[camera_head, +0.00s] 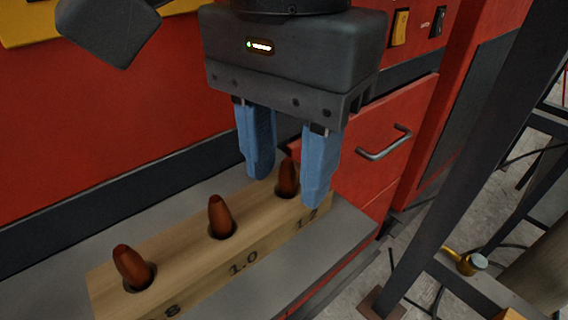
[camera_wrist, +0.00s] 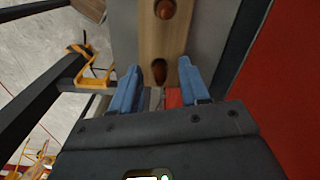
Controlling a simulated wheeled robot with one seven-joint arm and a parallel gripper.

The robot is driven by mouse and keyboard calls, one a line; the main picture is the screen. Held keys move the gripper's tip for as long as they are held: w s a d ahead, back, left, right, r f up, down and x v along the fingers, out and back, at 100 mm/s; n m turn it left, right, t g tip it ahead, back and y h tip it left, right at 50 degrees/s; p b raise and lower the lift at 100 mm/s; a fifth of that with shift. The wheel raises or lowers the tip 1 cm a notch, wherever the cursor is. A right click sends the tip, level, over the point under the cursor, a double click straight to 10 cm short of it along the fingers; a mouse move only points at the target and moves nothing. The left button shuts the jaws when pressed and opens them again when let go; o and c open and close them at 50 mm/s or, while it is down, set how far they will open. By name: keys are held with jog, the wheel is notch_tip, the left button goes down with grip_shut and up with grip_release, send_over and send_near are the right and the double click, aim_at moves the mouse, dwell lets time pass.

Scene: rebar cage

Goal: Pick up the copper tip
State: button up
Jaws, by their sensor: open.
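Three copper tips stand in holes along a wooden block (camera_head: 180,258) marked 0.8, 1.0 and 1.2. The left tip (camera_head: 131,266) leans a little, the middle tip (camera_head: 221,216) is by the 1.0 mark, and the right tip (camera_head: 287,179) is by the 1.2 mark. My gripper (camera_head: 286,190) is open, its blue fingers pointing down on either side of the right tip, with nothing held. In the wrist view the nearest tip (camera_wrist: 159,71) shows between and just beyond the fingertips (camera_wrist: 159,70). Another tip (camera_wrist: 165,9) is at the top edge.
The block rests on a grey ledge (camera_head: 343,228) in front of a red machine (camera_head: 90,110). A drawer handle (camera_head: 385,143) sticks out at the right. Dark metal frame bars (camera_head: 470,150) stand at the far right over a concrete floor.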

grip_shut()
dwell(0.3)
jog(key=shift+r, duration=0.1)
dwell(0.4)
